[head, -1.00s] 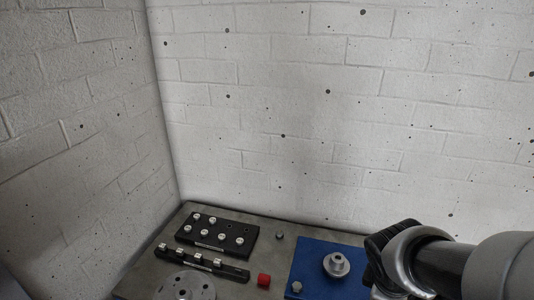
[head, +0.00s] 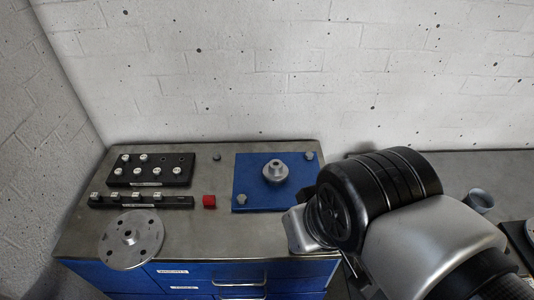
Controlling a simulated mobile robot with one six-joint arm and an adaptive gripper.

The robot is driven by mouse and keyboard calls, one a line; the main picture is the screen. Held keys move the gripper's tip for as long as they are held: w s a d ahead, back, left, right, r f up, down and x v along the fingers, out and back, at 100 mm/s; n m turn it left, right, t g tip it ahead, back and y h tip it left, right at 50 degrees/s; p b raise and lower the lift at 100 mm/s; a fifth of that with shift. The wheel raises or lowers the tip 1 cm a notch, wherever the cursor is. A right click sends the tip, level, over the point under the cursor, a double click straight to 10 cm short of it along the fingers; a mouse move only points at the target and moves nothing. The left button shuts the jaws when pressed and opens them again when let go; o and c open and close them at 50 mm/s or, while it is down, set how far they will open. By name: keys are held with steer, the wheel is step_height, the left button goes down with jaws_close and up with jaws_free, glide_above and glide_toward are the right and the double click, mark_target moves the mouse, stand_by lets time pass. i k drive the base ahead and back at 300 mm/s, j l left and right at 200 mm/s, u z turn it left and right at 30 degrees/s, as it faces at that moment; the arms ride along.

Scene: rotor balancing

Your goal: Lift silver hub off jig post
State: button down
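The silver hub (head: 275,171) is a round stepped piece with a bore in its top. It sits upright on the blue jig plate (head: 247,196), near the plate's upper middle. The jig post under it is hidden by the hub. My arm fills the lower right of the head view, to the right of the plate and apart from the hub. I cannot make out my gripper's fingers in this view. Nothing is seen touching the hub.
Small grey pegs stand at two corners of the plate. A wall stands behind; a grey cup (head: 481,202) is far right.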

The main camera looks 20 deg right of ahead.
mark_target(273, 174)
steer(key=i+l+u, duration=0.15)
steer(key=u, duration=0.2)
steer(key=i+l+u, duration=0.15)
steer(key=u, duration=0.2)
